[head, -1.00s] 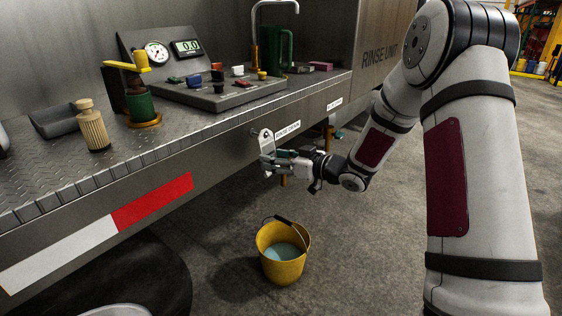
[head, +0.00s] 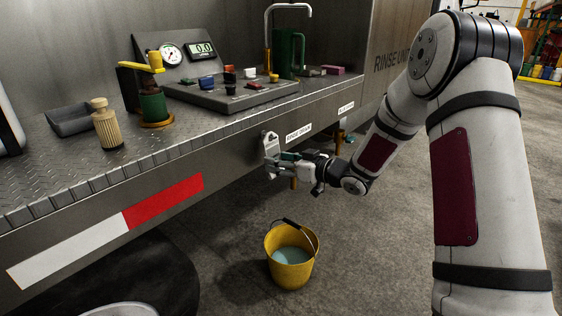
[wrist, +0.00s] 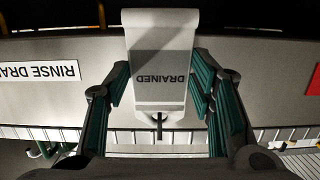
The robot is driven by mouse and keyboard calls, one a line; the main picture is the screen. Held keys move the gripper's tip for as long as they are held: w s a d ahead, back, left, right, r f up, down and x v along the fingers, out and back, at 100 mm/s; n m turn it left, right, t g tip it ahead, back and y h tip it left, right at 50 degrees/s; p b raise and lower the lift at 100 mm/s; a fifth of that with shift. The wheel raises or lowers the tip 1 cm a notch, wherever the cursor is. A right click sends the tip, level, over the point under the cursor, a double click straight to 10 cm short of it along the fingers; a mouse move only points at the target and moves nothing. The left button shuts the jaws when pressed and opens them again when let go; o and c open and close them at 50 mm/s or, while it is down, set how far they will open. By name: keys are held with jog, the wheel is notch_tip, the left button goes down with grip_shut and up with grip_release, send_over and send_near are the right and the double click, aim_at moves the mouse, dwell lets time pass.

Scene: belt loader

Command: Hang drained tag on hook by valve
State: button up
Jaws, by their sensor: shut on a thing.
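The pale drained tag (head: 271,139) is upright against the front panel of the bench, left of the rinse drain label (head: 298,132). In the wrist view the tag (wrist: 160,50) reads DRAINED upside down and stands between the green-padded fingers. My gripper (head: 270,163) is shut on the tag's lower part. A dark hook (wrist: 159,127) shows at the tag's holed end; I cannot tell whether it passes through the hole. A brass-coloured pipe (head: 293,183) hangs below the panel, partly behind my gripper.
A yellow bucket (head: 291,258) with bluish liquid stands on the floor below my gripper.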

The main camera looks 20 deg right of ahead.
jog(key=o, duration=1.2)
